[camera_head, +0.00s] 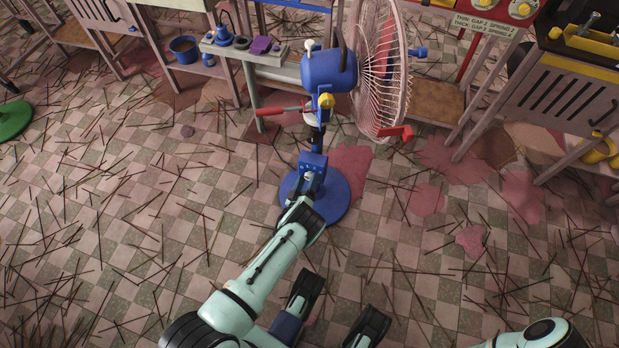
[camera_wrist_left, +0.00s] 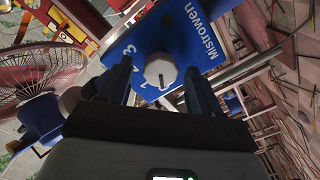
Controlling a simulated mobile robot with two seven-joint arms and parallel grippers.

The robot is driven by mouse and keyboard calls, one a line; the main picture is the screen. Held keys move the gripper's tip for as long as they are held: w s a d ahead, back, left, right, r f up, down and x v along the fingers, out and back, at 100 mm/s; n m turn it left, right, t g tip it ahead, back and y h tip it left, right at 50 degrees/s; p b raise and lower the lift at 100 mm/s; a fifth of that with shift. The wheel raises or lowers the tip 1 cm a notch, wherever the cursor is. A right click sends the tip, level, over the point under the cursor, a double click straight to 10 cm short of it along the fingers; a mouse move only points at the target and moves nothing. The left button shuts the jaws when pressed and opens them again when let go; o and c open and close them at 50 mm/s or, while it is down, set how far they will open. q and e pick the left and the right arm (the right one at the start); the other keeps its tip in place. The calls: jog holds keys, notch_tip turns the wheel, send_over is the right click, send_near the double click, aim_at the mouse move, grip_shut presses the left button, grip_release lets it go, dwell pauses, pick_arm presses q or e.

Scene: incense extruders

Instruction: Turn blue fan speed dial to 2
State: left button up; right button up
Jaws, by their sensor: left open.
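The blue fan (camera_head: 330,68) stands on a round blue base (camera_head: 335,203). Its low blue control box (camera_head: 313,165) carries a pale faceted dial, seen in the left wrist view (camera_wrist_left: 160,71). The digits 1, 2 and 3 run along the dial's left side in that view. A dark mark on the dial lies toward its lower side, away from the digits. My left gripper (camera_head: 307,192) is at the box. In the left wrist view its two fingers (camera_wrist_left: 158,88) stand apart, one on each side of the dial. Contact with the dial cannot be told.
Thin sticks litter the tiled floor. The fan's caged head (camera_head: 380,70) rises behind the box.

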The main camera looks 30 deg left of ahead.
pick_arm(q)
jog(key=shift+c, duration=0.3)
jog(key=c, duration=1)
jog(key=m, duration=0.3)
jog(key=shift+r+m+p, duration=0.1)
jog(key=shift+m+p, duration=0.25)
jog(key=shift+m, duration=0.05)
jog(key=m, duration=0.3)
jog(key=shift+m, duration=0.3)
jog(key=m, duration=0.4)
jog(key=shift+d, duration=0.1)
jog(key=shift+m, duration=2.2)
pick_arm(e)
jog(key=shift+w+a+r+t, duration=0.1)
jog(key=shift+w+r+t, duration=0.2)
jog(key=shift+w, duration=0.4)
